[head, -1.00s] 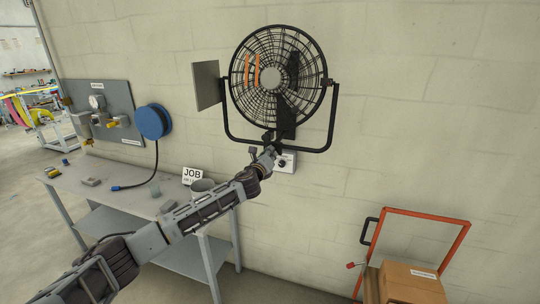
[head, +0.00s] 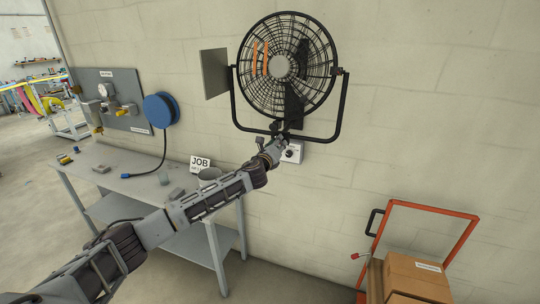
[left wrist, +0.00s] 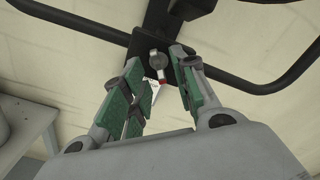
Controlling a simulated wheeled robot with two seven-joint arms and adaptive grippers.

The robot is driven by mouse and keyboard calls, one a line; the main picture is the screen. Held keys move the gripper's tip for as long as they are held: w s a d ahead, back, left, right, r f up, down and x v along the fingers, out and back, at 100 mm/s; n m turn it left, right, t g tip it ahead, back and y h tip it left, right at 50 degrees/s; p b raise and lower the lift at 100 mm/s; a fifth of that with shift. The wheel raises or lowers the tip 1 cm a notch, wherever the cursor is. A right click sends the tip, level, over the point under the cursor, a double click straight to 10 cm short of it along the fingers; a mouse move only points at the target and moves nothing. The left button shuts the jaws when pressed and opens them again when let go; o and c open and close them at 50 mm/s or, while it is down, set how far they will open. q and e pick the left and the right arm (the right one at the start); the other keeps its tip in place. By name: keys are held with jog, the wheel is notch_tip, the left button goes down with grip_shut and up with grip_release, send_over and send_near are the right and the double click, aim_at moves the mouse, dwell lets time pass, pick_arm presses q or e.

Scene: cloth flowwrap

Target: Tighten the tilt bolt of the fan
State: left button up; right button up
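The black caged fan (head: 281,66) hangs on the wall in a U-shaped yoke (head: 336,112). My left gripper (head: 277,143) is raised just below the yoke. In the left wrist view its green-padded fingers (left wrist: 156,66) are apart, one on each side of the bolt in the picture, with a visible gap on both sides. Whether the tips reach the bolt's depth is unclear. My right gripper is out of view.
A white control box (head: 292,152) is on the wall right beside my left gripper. A grey bench (head: 130,186) with a JOB card (head: 200,163) is lower left. An orange cart (head: 462,236) with cardboard boxes is lower right.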

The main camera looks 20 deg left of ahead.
pick_arm(q)
jog(key=s, duration=1.1)
jog(key=shift+s+a, duration=0.2)
jog(key=shift+s, duration=0.05)
dwell(0.8)
